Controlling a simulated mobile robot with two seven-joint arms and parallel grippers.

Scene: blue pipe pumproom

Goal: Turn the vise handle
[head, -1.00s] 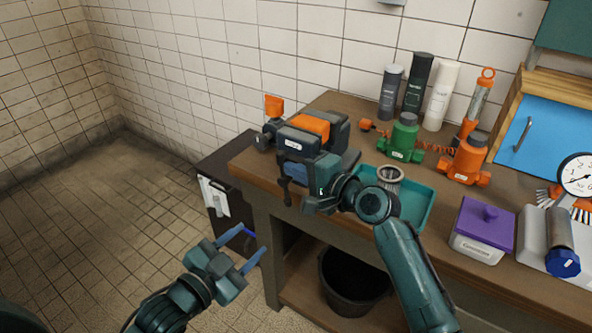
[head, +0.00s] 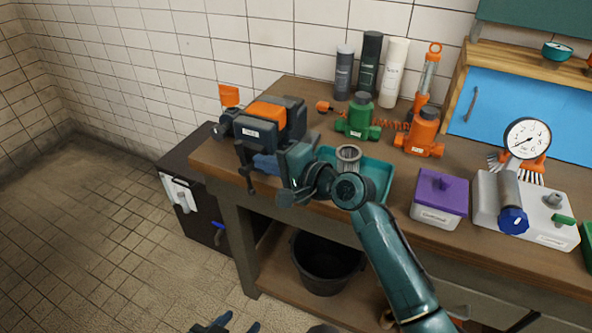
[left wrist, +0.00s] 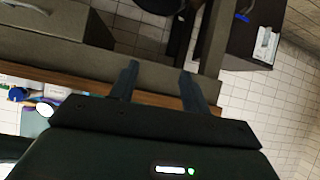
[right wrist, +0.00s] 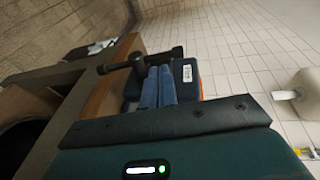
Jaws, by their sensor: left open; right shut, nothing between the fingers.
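The vise (head: 272,128), dark with an orange top, sits at the left end of the workbench. Its dark handle bar (head: 248,182) hangs at its front; in the right wrist view the handle (right wrist: 140,60) shows just beyond my fingertips. My right gripper (head: 264,163) is in front of the vise, its blue fingers shut together and empty. In the right wrist view the shut right fingers (right wrist: 158,84) point at the vise and handle; whether they touch the handle I cannot tell. My left gripper (head: 228,323) is low at the bottom edge, fingers apart; it is open and empty in the left wrist view (left wrist: 158,84).
A teal tray (head: 375,184) is right of the vise, partly behind my right arm. Green (head: 357,122) and orange (head: 421,135) fittings and a purple box (head: 439,197) stand farther right. A black bucket (head: 327,262) is on the lower shelf.

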